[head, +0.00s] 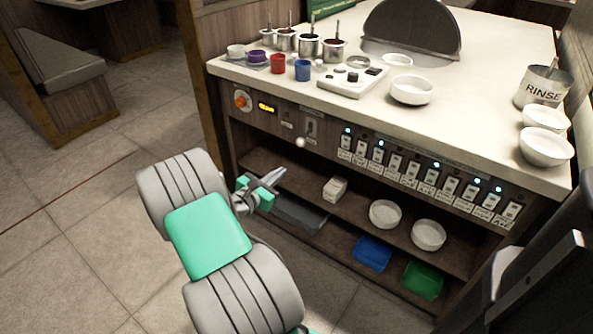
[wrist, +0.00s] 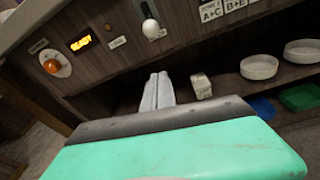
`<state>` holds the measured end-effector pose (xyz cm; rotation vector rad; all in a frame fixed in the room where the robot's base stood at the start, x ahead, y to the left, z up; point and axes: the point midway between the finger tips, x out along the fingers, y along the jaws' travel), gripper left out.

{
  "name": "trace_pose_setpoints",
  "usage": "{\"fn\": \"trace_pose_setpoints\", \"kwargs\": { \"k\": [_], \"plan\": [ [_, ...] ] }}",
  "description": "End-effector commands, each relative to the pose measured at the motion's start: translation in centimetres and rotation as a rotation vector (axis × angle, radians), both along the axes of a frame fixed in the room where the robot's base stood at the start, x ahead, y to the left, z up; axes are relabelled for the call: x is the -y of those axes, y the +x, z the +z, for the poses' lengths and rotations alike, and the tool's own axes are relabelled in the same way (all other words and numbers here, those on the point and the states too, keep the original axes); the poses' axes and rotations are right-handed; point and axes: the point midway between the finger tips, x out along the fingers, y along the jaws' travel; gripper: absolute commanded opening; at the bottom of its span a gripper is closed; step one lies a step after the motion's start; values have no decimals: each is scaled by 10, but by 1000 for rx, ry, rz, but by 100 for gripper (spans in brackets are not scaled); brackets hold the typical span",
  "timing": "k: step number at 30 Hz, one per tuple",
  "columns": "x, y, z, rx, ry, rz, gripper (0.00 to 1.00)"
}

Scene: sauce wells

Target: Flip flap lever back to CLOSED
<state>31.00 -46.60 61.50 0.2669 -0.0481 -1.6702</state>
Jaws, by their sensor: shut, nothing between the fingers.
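The flap lever has a white ball knob (head: 300,142) and sits on a slotted plate (head: 311,126) in the counter's front panel. In the wrist view its knob (wrist: 150,28) is at the top centre, at the lower end of the plate. The lettering there is too small to read. My gripper (head: 280,174) is in front of the counter, below and left of the lever, apart from it. In the wrist view the gripper's pale fingers (wrist: 157,88) are together and empty, below the knob.
An orange knob (head: 241,100) and a yellow-lit display (head: 266,107) are left of the lever. A row of labelled switches (head: 430,175) is to its right. Below, the shelf holds a small white box (head: 335,188) and white bowls (head: 385,214). The counter edge overhangs above.

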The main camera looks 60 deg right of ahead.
Motion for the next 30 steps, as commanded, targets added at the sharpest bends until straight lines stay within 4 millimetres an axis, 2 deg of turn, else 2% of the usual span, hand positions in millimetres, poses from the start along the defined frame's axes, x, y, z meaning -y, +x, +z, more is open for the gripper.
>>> {"fn": "trace_pose_setpoints", "kwargs": {
  "k": [11, 14, 26, 27, 30],
  "plan": [
    [5, -1, 1, -2, -1, -1, 0],
    [18, -2, -2, 0, 0, -3, 0],
    [102, -11, -16, 1, -2, -4, 0],
    [98, -10, -1, 5, -5, 0, 0],
    [94, -13, 13, 4, -3, 1, 0]
  ]
}}
